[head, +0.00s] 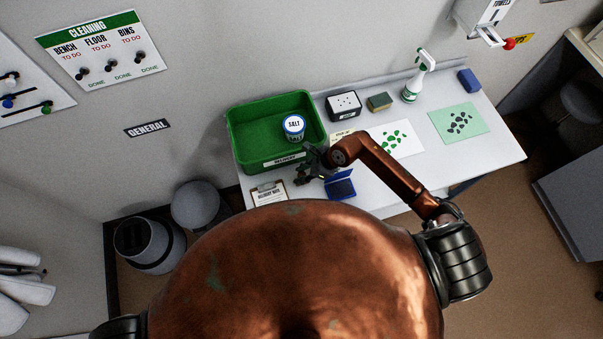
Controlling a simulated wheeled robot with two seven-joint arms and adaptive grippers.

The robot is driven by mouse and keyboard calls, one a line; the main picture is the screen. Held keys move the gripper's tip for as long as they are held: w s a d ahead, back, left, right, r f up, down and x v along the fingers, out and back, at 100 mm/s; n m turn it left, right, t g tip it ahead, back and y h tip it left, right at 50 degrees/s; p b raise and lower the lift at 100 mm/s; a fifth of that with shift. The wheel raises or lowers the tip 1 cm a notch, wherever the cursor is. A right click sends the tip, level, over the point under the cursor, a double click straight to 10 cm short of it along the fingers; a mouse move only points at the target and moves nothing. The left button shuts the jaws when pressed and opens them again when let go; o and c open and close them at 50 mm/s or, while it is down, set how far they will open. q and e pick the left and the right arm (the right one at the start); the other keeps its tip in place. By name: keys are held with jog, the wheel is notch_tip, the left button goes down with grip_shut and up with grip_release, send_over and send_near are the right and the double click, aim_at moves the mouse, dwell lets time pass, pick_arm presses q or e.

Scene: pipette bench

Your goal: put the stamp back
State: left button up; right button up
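My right gripper (308,172) is over the table, just in front of the green crate and left of the blue ink pad. Its fingers are small and dark, and I cannot tell whether they are open or shut. I cannot make out the stamp; dark shapes at the fingers could be part of the gripper or a thing in it. The blue ink pad (341,188) lies open at the table's front edge. A clipboard with a delivery note (268,193) lies left of the gripper. My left gripper is not in view.
The green crate (240,140) holds a salt tub (294,127). Behind my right arm are a black-and-white box (343,105), a sponge (379,102), a spray bottle (413,88), a white spotted sheet (398,138) and a green one (459,122). The table's right end (500,150) is clear.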

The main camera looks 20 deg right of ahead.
jog(key=shift+o, duration=1.4)
jog(key=b+v, duration=0.1)
jog(key=v, duration=1.1)
